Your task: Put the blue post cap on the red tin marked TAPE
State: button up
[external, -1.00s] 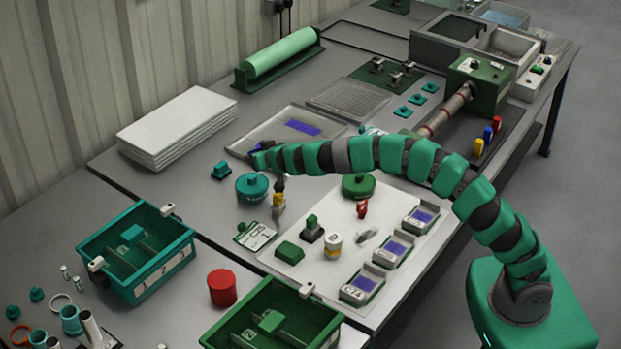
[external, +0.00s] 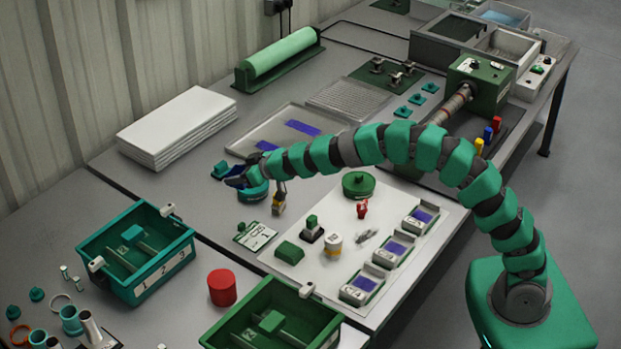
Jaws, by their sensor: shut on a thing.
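The red tin (external: 222,288) stands upright on the grey bench between the teal and green crates; no marking on it can be read from here. My gripper (external: 237,182) is above the far left part of the bench, behind and left of the red tin in the picture. It is shut on a small dark blue piece, which I take for the blue post cap (external: 246,171). My fingers and wrist hide much of it, so its shape and tilt are unclear.
A teal crate (external: 165,272) is left of the red tin and a green crate (external: 235,330) is right of it. A white mat (external: 335,205) holds small parts and boxes. Bare bench lies between the teal tin and teal crate.

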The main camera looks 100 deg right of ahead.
jog(key=shift+w+a+n+t+y, duration=0.2)
jog(key=shift+a+n+y, duration=0.1)
jog(key=shift+a, duration=0.3)
jog(key=shift+w+a+n+t+y, duration=0.1)
jog(key=shift+w+a+n+y, duration=0.15)
jog(key=shift+a, duration=0.35)
jog(key=a+f+n+t+y, duration=0.1)
jog(key=a+n+y, duration=0.7)
jog(key=a, duration=0.8)
jog(key=s+a+f+n+g+y, duration=0.1)
jog(key=s+a+n+g+y, duration=0.2)
jog(key=a, duration=0.4)
jog(key=s+a+f+n+y, duration=0.1)
jog(key=s+a+n+y, duration=0.25)
jog(key=s+a, duration=0.3)
jog(key=b, duration=0.3)
send_over(221, 279)
jog(key=shift+d+f, duration=0.1)
jog(key=shift+f, duration=2.15)
jog(key=shift+f+b, duration=0.15)
jog(key=shift+b, duration=0.3)
